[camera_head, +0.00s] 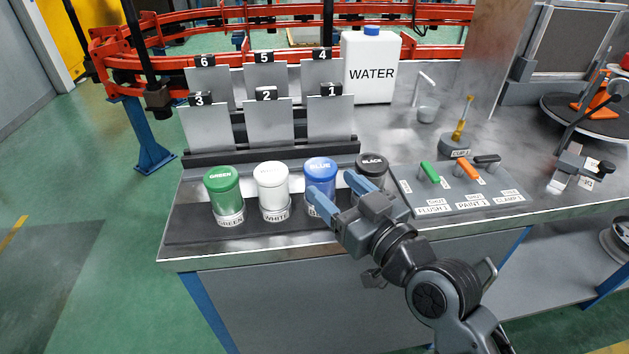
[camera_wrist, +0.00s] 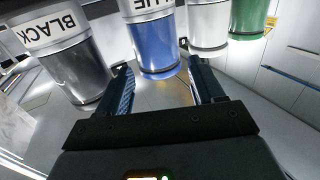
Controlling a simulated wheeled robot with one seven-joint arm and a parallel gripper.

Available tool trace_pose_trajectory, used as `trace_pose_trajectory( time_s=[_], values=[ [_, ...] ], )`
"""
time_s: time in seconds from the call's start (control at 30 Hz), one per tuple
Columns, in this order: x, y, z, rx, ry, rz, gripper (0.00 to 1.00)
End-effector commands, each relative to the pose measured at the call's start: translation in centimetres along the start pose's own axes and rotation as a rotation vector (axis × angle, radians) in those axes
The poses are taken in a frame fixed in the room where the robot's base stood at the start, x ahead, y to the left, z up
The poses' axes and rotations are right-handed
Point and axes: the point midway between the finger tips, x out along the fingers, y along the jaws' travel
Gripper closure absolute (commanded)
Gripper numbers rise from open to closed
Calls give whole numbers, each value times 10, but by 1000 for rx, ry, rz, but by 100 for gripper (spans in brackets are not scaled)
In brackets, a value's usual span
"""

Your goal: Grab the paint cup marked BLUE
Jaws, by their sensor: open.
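The blue paint cup (camera_head: 320,172) stands upright on the dark mat at the bench front, its lid marked BLUE. My gripper (camera_head: 327,208) is at its near side and hides part of its lower body. The cup also shows upside down in the wrist view (camera_wrist: 154,42), ahead of the fingers. My gripper in the wrist view (camera_wrist: 158,88) is open, one finger toward each side of the cup, with nothing visibly held. I cannot tell whether a finger touches the cup.
A white cup (camera_head: 272,188) and green cup (camera_head: 223,190) stand left of the blue one. A black cup (camera_head: 372,166) stands close on its right. A lever panel (camera_head: 455,188) lies farther right. Numbered plates (camera_head: 268,124) and a WATER jug (camera_head: 371,72) stand behind.

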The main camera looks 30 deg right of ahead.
Motion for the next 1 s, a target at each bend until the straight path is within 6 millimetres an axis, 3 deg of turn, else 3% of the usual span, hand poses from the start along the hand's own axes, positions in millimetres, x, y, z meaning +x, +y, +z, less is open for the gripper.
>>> trace_pose_trajectory(
  time_s=[0.4,0.57,0.87,1.0],
  values=[
    [48,2,-15,-1,2,1,33],
    [66,2,-13,0,0,1,33],
    [69,2,-11,0,0,1,33],
    [69,2,-11,0,0,1,46]
  ],
)
